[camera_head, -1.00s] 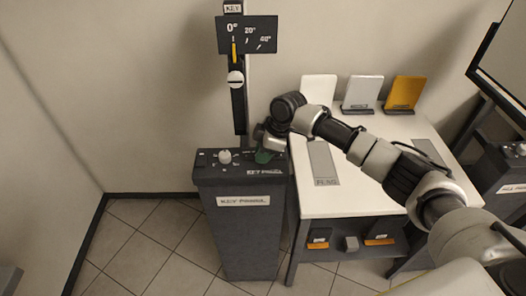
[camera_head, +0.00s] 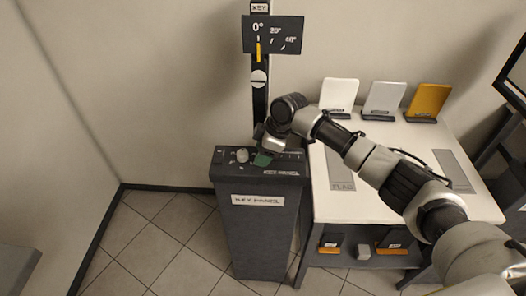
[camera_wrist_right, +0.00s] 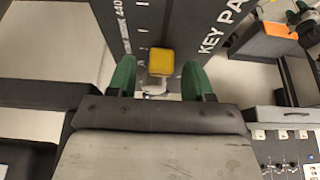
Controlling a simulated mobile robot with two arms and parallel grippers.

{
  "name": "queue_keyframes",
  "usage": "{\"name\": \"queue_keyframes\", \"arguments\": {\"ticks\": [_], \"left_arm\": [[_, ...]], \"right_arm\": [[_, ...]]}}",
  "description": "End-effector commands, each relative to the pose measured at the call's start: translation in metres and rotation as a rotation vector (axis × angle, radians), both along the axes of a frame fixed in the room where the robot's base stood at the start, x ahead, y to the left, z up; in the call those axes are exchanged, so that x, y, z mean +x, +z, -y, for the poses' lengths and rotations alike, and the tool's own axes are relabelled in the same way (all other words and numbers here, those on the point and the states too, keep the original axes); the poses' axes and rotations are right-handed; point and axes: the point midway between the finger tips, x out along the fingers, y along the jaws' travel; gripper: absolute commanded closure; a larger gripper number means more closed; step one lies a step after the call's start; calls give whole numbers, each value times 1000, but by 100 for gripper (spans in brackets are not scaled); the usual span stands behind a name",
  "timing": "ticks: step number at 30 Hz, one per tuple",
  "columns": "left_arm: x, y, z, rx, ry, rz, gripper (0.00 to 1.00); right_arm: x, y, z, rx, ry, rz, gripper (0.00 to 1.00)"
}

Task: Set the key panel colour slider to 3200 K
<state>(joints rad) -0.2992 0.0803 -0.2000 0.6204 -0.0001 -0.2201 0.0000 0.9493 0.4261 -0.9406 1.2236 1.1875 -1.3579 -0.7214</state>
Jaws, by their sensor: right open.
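The key panel (camera_head: 282,172) is the dark sloping top of the pedestal labelled KEY PANEL, in the middle of the head view. My right gripper (camera_head: 263,158) is over its right part, with green fingertips pointing down. In the right wrist view the open right gripper (camera_wrist_right: 160,78) has a yellow slider cap (camera_wrist_right: 162,63) between its green fingers. A gap shows on each side of the cap. Tick marks run along the slider's track, and part of a printed number shows at left. The slider's exact setting cannot be read. My left gripper is not in view.
A round white knob (camera_head: 242,155) stands on the panel left of my gripper. Behind is a post with an angle sign (camera_head: 272,34). A white table (camera_head: 385,205) at right holds white, grey and yellow plates. Tiled floor at left is free.

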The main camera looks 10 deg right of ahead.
Motion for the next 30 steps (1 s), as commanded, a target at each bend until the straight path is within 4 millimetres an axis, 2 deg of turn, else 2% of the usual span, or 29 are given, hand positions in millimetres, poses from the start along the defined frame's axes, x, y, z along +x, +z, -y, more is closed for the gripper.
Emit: {"name": "queue_keyframes", "arguments": {"ticks": [5, 15, 21, 30], "left_arm": [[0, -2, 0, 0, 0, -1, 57], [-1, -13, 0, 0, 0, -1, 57], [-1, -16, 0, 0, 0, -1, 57], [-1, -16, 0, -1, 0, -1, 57]], "right_arm": [[0, 7, 4, -1, -1, 2, 49], [-7, 67, 27, 0, 0, 3, 49], [-10, 92, 36, -1, 0, 2, 49], [-11, 100, 39, -1, 1, -1, 49]]}}
